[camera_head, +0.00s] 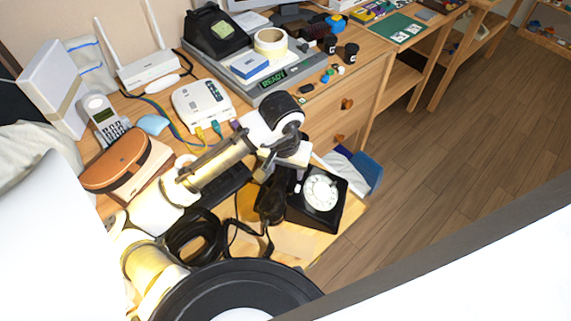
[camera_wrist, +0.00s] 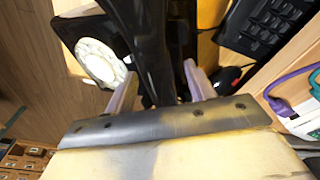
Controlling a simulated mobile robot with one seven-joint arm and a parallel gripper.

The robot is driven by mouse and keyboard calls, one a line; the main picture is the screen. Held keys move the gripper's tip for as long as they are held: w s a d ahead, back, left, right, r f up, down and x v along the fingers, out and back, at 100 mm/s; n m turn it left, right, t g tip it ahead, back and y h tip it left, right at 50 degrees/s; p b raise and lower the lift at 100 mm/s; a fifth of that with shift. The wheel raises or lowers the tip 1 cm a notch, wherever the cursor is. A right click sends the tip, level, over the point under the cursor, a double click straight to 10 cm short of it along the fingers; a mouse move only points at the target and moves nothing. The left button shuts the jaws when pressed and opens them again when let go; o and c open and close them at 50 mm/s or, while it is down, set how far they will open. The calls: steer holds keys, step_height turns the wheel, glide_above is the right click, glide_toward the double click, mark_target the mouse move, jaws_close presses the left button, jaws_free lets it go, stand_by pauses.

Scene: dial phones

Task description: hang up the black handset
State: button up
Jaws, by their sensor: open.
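The black rotary phone (camera_head: 330,211) with a white dial stands near the desk's front right edge. Its dial also shows in the wrist view (camera_wrist: 101,61). The black handset (camera_head: 272,199) is just left of the phone in the head view, partly hidden by my arm. I cannot tell whether it touches the phone. In the wrist view the handset (camera_wrist: 152,45) runs lengthwise between my two pale fingers. My gripper (camera_wrist: 163,88) is open around it, with a finger on either side. In the head view my gripper (camera_head: 290,157) is above the handset, its fingers partly hidden.
A black cord (camera_head: 195,235) lies coiled left of the handset. A brown case (camera_head: 118,160), a white box with cables (camera_head: 202,103) and a white router (camera_head: 150,68) stand behind my arm. A blue item (camera_head: 367,172) is right of the phone. Another dark phone (camera_head: 215,32) stands at the back.

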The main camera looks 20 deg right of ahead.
step_height(320, 180, up, 14)
steer(key=s+a+p, duration=0.1)
steer(key=shift+s+f, duration=0.15)
stand_by(0.6)
